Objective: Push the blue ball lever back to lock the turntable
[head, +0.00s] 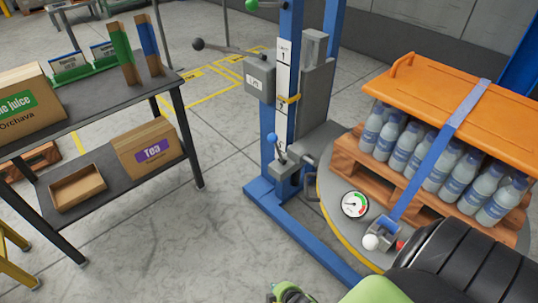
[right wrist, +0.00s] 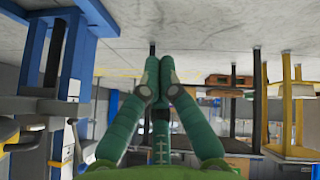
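The blue ball lever (head: 273,140) stands on a grey bracket low on the blue column, its blue ball up and a short dark rod below it. The grey turntable (head: 329,187) with a yellow rim lies right of the column and carries a pallet of bottles. My right gripper (head: 290,292) shows only in part at the bottom edge, well below and apart from the lever. In the right wrist view its green fingers (right wrist: 160,75) meet at the tips with nothing held between them. My left gripper is not in view.
A strapped orange lid (head: 425,85) covers the bottles (head: 435,170). A gauge (head: 355,204) and a white ball lever (head: 371,241) sit at the turntable's near side. A shelf table with boxes (head: 150,146) stands left. The floor between table and column is clear.

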